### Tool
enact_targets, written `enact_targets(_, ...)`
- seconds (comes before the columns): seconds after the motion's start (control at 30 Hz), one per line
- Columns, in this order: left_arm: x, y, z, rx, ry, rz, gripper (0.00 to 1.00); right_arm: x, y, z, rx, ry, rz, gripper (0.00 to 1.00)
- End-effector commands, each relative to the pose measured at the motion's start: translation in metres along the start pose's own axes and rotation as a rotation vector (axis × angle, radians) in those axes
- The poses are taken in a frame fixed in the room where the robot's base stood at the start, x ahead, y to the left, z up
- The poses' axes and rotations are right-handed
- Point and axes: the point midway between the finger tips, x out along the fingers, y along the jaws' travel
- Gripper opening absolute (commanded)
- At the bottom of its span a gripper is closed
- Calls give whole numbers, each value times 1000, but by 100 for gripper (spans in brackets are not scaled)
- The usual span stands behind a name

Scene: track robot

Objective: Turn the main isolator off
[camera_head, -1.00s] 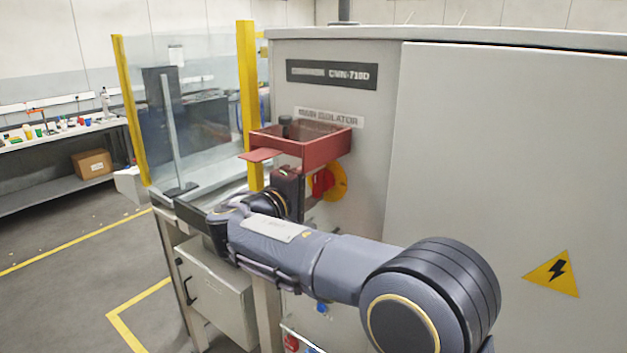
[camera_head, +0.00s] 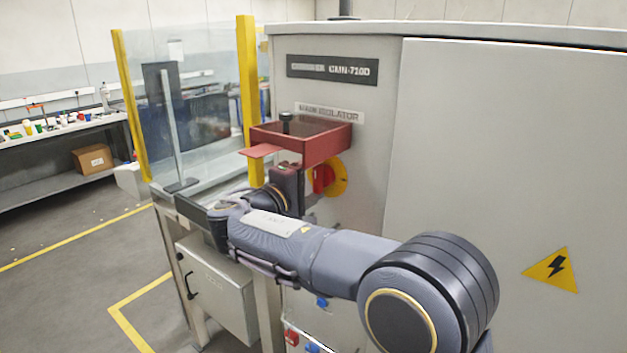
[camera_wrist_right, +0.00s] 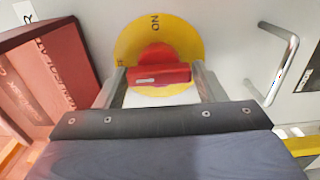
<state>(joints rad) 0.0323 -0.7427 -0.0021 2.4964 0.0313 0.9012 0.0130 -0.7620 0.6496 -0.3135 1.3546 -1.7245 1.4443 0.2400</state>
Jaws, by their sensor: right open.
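The main isolator is a red rotary handle (camera_head: 322,180) on a yellow disc (camera_head: 341,179) on the grey cabinet's front, below the "MAIN ISOLATOR" label. In the right wrist view the red handle (camera_wrist_right: 172,73) lies across the yellow disc (camera_wrist_right: 186,33), and the word "ON" reads at the disc's upper part. My right gripper (camera_wrist_right: 160,82) is open, with one finger on either side of the handle. I cannot tell whether the fingers touch it. In the head view my right gripper (camera_head: 300,186) is just left of the handle, its fingertips mostly hidden. My left gripper is out of view.
A red-framed cover (camera_head: 325,150) with a see-through panel sticks out above the isolator; it shows close at left in the wrist view (camera_wrist_right: 60,80). A metal bar handle (camera_wrist_right: 283,65) is to the right there. A yellow-posted clear guard (camera_head: 246,95) stands left.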

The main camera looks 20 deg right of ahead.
Motion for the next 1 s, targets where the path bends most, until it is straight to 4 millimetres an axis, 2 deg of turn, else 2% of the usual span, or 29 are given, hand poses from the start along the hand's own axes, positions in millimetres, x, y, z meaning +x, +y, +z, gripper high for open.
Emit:
enact_targets(0.13, 4, -2, 2, 0, 0, 0, 36, -13, -2, -1, 1, 2, 0, 63)
enact_targets(0.4, 14, -6, 7, 0, 0, 0, 36, -59, -2, -1, 0, 3, 0, 63)
enact_targets(0.5, 16, -7, 8, 0, 0, 0, 36, -71, -1, -1, 0, 3, 1, 63)
enact_targets(0.67, 16, -8, 8, 0, 0, 0, 36, -78, 0, 0, 0, 2, 0, 63)
enact_targets(1.0, 16, -7, 8, 0, 0, 0, 36, -78, 0, 0, 0, 1, 0, 63)
